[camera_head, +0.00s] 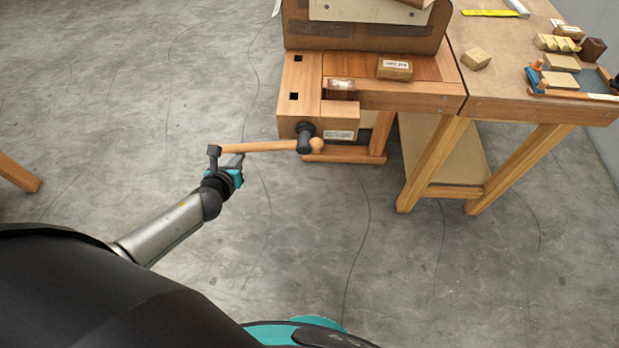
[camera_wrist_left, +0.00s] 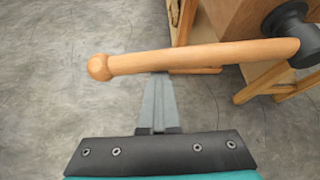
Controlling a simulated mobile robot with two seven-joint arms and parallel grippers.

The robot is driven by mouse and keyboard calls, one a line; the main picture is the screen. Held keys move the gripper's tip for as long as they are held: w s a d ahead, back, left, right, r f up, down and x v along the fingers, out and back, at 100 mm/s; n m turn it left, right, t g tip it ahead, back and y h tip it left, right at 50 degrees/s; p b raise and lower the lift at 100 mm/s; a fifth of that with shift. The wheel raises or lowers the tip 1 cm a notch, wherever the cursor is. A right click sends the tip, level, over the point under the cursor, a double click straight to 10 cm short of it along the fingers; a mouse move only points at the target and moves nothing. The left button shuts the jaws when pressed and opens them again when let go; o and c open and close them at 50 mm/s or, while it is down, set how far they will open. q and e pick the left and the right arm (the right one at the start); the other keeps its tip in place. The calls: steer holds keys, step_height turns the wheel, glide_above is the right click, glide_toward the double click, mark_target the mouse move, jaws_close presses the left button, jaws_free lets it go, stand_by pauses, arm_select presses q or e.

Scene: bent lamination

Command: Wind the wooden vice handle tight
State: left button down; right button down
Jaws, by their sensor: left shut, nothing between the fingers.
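The wooden vice handle (camera_head: 262,147) lies almost level across the dark screw hub (camera_head: 305,133) on the front of the wooden vice jaw (camera_head: 299,97). Most of its length sticks out to the left, with a round knob (camera_head: 317,145) just right of the hub. My left gripper (camera_head: 227,158) is at the handle's left end. In the left wrist view the handle (camera_wrist_left: 205,58) crosses above the shut fingers (camera_wrist_left: 159,100), and its end knob (camera_wrist_left: 99,67) is left of them. The fingertips meet the handle's lower edge in the picture; I cannot tell whether they touch. My right gripper is not in view.
The workbench (camera_head: 410,97) carries a large curved form (camera_head: 365,38) and a small labelled block (camera_head: 394,69).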

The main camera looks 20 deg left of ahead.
arm_select(q)
step_height(320, 180, up, 11)
steer(key=d+m+y+p, duration=0.1)
steer(key=m+y+p, duration=0.2)
steer(key=p, duration=0.9)
steer(key=shift+w+d+g, duration=0.15)
steer(key=shift+w+g, duration=0.25)
step_height(320, 180, down, 4)
steer(key=s+a+b, duration=0.2)
steer(key=b, duration=0.2)
steer(key=d+p+v, duration=0.1)
steer(key=p+v, duration=0.3)
steer(key=v, duration=0.6)
steer(key=shift+w+y, duration=0.3)
steer(key=shift+f, duration=0.1)
